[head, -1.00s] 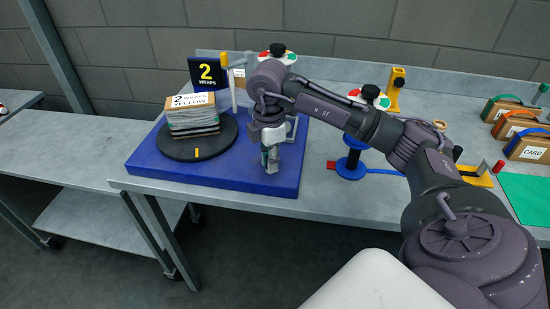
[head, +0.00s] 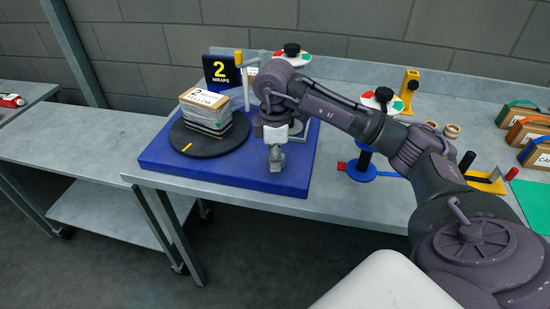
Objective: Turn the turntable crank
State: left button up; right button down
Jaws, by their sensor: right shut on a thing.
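The turntable is a round black disc (head: 216,146) on a blue base (head: 220,174). A yellow mark (head: 187,147) sits on its front-left rim. A stack wrapped in clear film (head: 207,120), with a brown top and a white label (head: 207,96), stands on the disc, turned at an angle. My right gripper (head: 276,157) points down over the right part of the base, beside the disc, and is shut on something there. It is likely the crank, but the gripper and arm hide it. My left gripper is not in view.
A sign reading "2 WRAPS" (head: 221,71) and a white post with a yellow top (head: 241,75) stand behind the disc. A blue spool stand (head: 362,168) is to the right. Brown cases (head: 524,125) and a green mat (head: 535,204) lie far right. The left table (head: 95,140) is mostly bare.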

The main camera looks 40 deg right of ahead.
jog(key=shift+r, duration=0.1)
jog(key=c, duration=1)
grip_release()
jog(key=shift+c, duration=0.2)
notch_tip(320, 180, up, 12)
